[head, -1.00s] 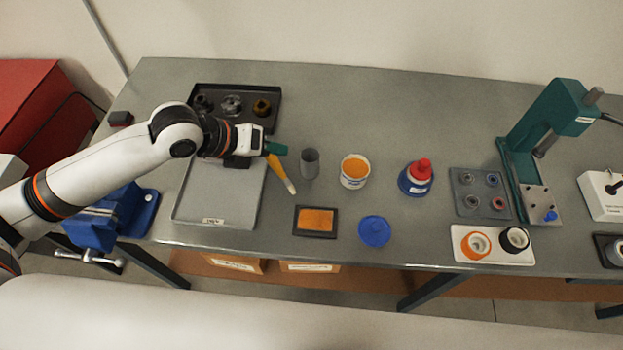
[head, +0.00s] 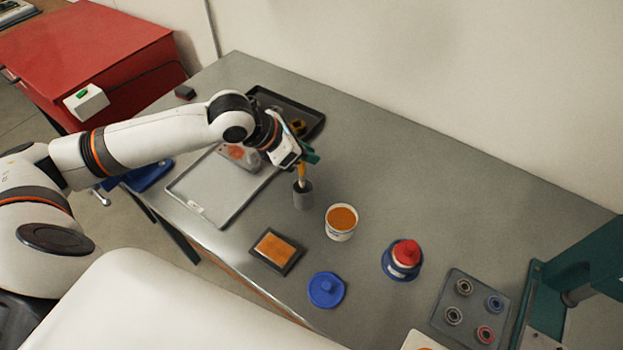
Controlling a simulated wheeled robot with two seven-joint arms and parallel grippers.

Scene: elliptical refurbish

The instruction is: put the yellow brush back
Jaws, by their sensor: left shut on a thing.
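My left gripper (head: 301,158) is shut on the yellow brush (head: 302,171), near its green end. The brush hangs upright, with its lower end at the mouth of the grey cup (head: 303,196). The lower end is hidden, so it seems to be inside the cup, but I cannot tell how deep. The cup stands on the grey workbench (head: 420,150). My right gripper is not in view.
A white tub of orange paste (head: 341,222) stands just right of the cup. An orange pad (head: 276,249), a blue lid (head: 326,289) and a red-topped blue container (head: 402,260) are nearer. A grey tray (head: 215,190) and black tray (head: 305,112) lie left and behind.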

